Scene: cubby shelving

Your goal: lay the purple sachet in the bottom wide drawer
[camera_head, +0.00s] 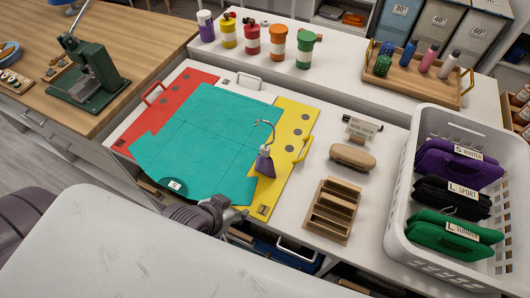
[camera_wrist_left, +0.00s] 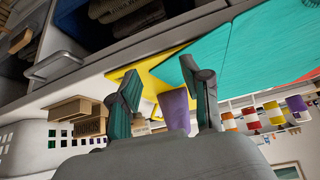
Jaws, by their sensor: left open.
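The purple sachet (camera_head: 264,164) has a pale hooked loop at its top and shows over the yellow board on the white worktop. My left gripper (camera_head: 236,213) is at the worktop's front edge, nearer to me than the sachet. In the left wrist view my left gripper (camera_wrist_left: 163,102) is open, and the purple sachet (camera_wrist_left: 175,109) shows between its fingers, beyond the tips; I cannot tell how far. A white drawer front with a bar handle (camera_head: 297,250) shows below the worktop, partly hidden. I cannot tell whether it is the bottom wide drawer. My right gripper is not in view.
A teal sheet (camera_head: 195,140) covers red and yellow boards (camera_head: 292,130). A wooden rack (camera_head: 333,210) and a tan case (camera_head: 352,157) stand right of the sachet. A white basket (camera_head: 395,225) with pouches fills the right side. A green press (camera_head: 88,78) stands at left.

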